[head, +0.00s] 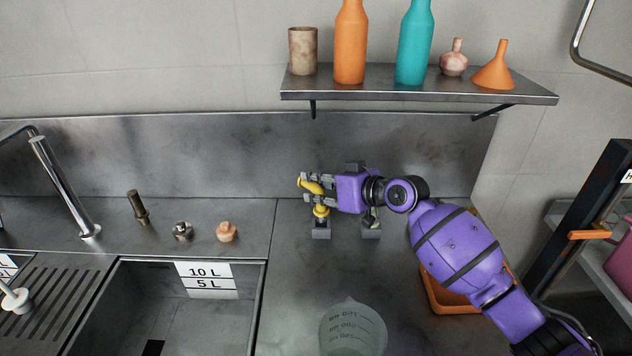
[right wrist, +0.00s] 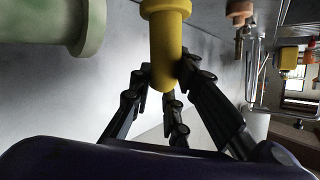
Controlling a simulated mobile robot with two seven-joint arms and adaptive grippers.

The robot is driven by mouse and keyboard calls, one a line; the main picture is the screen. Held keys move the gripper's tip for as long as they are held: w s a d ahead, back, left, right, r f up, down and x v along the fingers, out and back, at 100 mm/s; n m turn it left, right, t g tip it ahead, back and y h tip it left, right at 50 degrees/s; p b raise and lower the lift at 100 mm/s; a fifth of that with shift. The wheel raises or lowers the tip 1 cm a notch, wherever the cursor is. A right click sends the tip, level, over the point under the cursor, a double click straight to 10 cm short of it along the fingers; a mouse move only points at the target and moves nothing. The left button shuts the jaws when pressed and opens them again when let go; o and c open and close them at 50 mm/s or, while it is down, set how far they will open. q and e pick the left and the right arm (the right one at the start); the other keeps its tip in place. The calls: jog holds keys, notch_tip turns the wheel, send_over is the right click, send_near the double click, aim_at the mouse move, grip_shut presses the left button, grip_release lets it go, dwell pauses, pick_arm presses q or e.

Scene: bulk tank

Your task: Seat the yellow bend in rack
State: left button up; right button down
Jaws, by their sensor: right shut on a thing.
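The yellow bend (head: 314,187) is in my right gripper (head: 312,185), whose fingers are shut around it. In the right wrist view the bend (right wrist: 165,45) runs between the fingers (right wrist: 170,95), with a wider collar at the top edge. Its lower yellow end is directly above or at the left grey block (head: 321,231) of what looks like the rack. I cannot tell whether it touches. A second grey block (head: 371,232) stands to the right, partly behind my gripper. A pale green pipe piece (right wrist: 70,22) shows in the right wrist view. My left gripper is out of view.
A metal shelf (head: 430,88) with bottles and a funnel hangs above the back. Small fittings (head: 183,231) stand left on the counter. A sink (head: 165,310) is at front left, a clear measuring jug (head: 352,330) in front, and an orange tray (head: 432,292) under my right arm.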

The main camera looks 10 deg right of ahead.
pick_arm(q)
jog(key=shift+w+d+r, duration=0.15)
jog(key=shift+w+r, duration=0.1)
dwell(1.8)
